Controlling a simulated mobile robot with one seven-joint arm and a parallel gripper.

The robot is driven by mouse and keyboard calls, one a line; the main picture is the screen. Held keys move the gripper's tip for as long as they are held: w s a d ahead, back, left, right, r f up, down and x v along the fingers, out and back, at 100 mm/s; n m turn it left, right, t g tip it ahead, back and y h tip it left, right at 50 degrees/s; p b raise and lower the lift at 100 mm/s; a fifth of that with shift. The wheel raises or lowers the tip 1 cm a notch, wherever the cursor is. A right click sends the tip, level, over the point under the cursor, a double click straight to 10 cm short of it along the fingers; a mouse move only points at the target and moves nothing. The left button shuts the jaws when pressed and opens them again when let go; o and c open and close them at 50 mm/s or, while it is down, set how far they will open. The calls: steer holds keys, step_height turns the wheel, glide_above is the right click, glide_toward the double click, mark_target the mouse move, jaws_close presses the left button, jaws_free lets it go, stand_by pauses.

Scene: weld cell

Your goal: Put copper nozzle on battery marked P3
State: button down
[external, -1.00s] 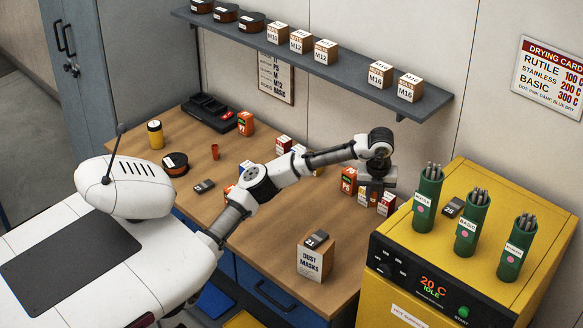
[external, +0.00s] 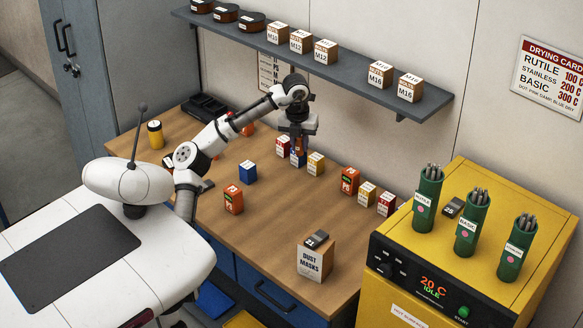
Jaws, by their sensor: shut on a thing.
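My gripper (external: 298,143) is above the back middle of the bench, just over a few small boxes. It is shut on a slim copper-orange piece (external: 299,147), which looks like the copper nozzle and points down; its lower end is hard to tell from the boxes behind. A dark battery (external: 316,239) lies on top of the dust masks box. Another dark battery (external: 453,207) lies on the yellow oven. A third dark piece (external: 207,185) shows partly behind my arm on the left. The battery marks are too small to read surely, so I cannot tell which is P3.
A blue box (external: 248,172), an orange box (external: 233,199), a yellow box (external: 316,163) and other small cartons stand on the bench (external: 285,210). The dust masks box (external: 313,264) stands at the front edge. Green rod tubes (external: 471,224) stand on the oven (external: 400,262). A shelf (external: 345,75) hangs above.

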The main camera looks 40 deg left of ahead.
steer(key=s+a+r, duration=0.2)
steer(key=s+a, duration=0.4)
steer(key=a, duration=0.4)
steer(key=r+m, duration=0.1)
steer(key=r, duration=0.1)
glide_above(234, 187)
steer(key=f, duration=1)
steer(key=s+f, duration=0.1)
steer(key=f, duration=0.4)
steer(key=shift+d+f, duration=0.1)
steer(key=shift+d, duration=0.05)
steer(key=shift+w+f, duration=0.1)
steer(key=shift+f, duration=2.35)
steer(key=c, duration=1.3)
jaws_free()
steer(key=shift+f, duration=0.1)
steer(key=shift+o, duration=0.2)
